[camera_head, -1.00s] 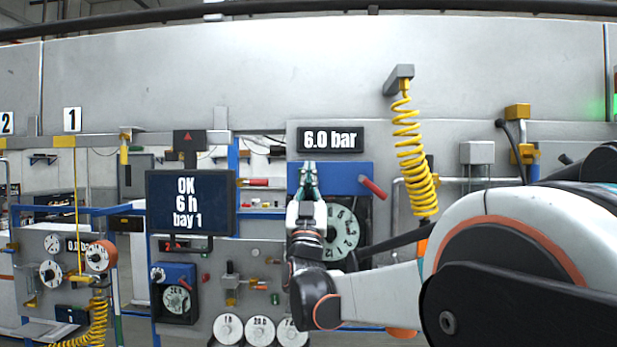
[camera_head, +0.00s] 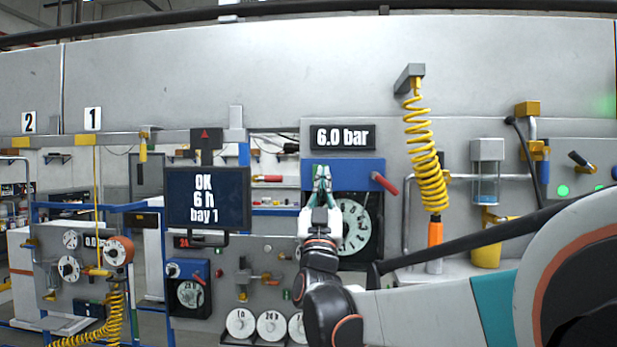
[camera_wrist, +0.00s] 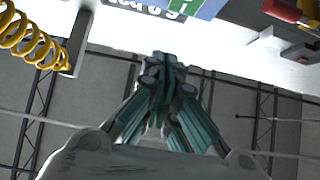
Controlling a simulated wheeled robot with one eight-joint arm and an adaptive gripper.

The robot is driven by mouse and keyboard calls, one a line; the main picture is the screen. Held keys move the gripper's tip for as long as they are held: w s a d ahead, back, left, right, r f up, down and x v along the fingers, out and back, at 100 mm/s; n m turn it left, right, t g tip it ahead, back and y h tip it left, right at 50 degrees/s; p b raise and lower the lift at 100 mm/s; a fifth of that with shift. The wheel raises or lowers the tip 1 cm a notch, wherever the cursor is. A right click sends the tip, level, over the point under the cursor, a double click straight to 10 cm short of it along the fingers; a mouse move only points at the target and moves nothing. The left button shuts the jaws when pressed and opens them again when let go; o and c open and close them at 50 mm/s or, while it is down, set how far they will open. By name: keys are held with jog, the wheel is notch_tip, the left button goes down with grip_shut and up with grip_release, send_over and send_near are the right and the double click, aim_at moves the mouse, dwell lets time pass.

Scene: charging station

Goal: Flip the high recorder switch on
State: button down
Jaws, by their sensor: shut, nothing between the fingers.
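The high recorder is a blue box (camera_head: 346,175) with a round white dial (camera_head: 360,226) below it, under the "6.0 bar" sign. Its red switch lever (camera_head: 384,182) sticks out at the box's right side, slanting down to the right. My gripper (camera_head: 322,172) is shut and empty, pointing up in front of the box's left part, left of the lever; I cannot tell if it touches the box. It hides part of the dial. In the wrist view my gripper (camera_wrist: 163,62) is shut below the blue box edge (camera_wrist: 208,8), and a red handle (camera_wrist: 284,10) shows at upper right.
A coiled yellow hose (camera_head: 424,150) hangs right of the recorder. A screen (camera_head: 207,199) stands to the left. A lower recorder (camera_head: 188,288) with a blue case and red lever is at lower left. A clear cylinder (camera_head: 486,182) hangs at right.

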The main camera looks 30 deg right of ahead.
jog(key=s+a+f, duration=0.2)
jog(key=s+a+b, duration=0.1)
jog(key=s, duration=0.1)
jog(key=shift+f, duration=0.4)
jog(key=s+a+f+n+g+y+b, duration=0.15)
jog(key=a+f+y+b, duration=0.3)
jog(key=f, duration=0.65)
jog(key=a+f+n+g+y+b, duration=0.2)
jog(key=a+f+n+y+b, duration=0.25)
jog(key=f, duration=0.75)
jog(key=s+a+f+n+g+y+b, duration=0.1)
jog(key=a+f+g+y+b, duration=0.15)
jog(key=f+y+b, duration=0.6)
jog(key=s+a+f+g+b, duration=0.1)
jog(key=s+f+g+b, duration=0.2)
jog(key=f, duration=0.9)
jog(key=s+a+f+g+h+b, duration=0.1)
jog(key=s+f+g+b, duration=0.2)
jog(key=s+f, duration=0.7)
jog(key=s+a+f+g+h+b, duration=0.1)
jog(key=s+f+b, duration=0.4)
jog(key=f, duration=1)
jog(key=s+a+g, duration=0.1)
jog(key=s+g, duration=0.1)
jog(key=shift+s+f+g+b, duration=0.2)
jog(key=shift+f+g+b, duration=0.1)
